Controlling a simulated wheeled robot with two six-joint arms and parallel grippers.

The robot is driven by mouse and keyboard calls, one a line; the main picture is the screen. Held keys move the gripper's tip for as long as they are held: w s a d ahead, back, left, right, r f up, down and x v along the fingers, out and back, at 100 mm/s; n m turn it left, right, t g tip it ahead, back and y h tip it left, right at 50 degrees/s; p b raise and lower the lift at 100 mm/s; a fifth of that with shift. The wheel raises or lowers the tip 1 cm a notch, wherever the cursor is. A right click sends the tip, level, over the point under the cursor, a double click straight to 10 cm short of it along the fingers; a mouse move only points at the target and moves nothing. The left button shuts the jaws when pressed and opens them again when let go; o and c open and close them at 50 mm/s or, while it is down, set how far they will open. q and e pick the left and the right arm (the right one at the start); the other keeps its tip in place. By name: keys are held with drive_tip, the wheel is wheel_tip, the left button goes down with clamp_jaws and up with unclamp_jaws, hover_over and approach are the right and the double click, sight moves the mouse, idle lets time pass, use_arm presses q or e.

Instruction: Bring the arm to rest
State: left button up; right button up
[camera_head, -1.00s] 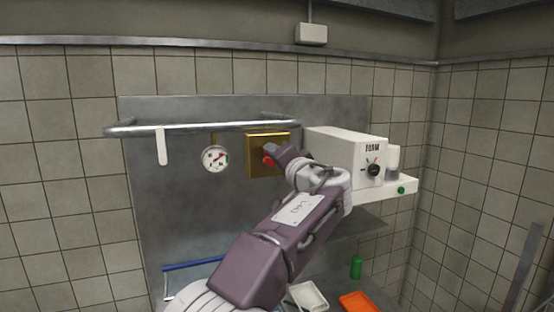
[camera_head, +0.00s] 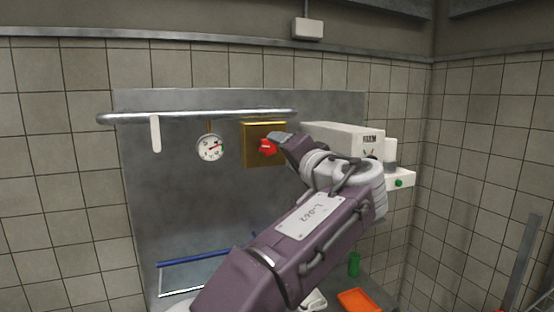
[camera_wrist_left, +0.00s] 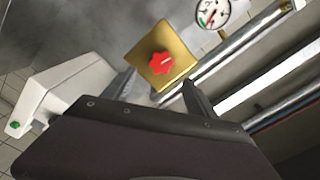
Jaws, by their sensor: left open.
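My left arm (camera_head: 315,220), purple and white with the label L-062, reaches up from the bottom across the middle of the head view. My left gripper (camera_head: 284,141) is at its far end, in front of the gold box with a red knob (camera_head: 267,147). In the left wrist view the two dark fingers of the gripper (camera_wrist_left: 160,90) stand apart with nothing between them. The gold box (camera_wrist_left: 178,48) shows beyond and above the fingertips, apart from them. In the head view the fingertips are small and partly turned away. My right gripper is not in view.
A white machine (camera_head: 335,136) stands right of the gold box, partly behind my arm. A metal rail (camera_head: 190,116) and a dial gauge (camera_head: 210,148) are on the left. Below are a green bottle (camera_head: 354,264), an orange tray (camera_head: 359,300) and a blue bar (camera_head: 195,258).

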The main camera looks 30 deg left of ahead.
use_arm(q)
drive_tip(key=shift+s+d, duration=0.4)
drive_tip(key=shift+d, duration=0.1)
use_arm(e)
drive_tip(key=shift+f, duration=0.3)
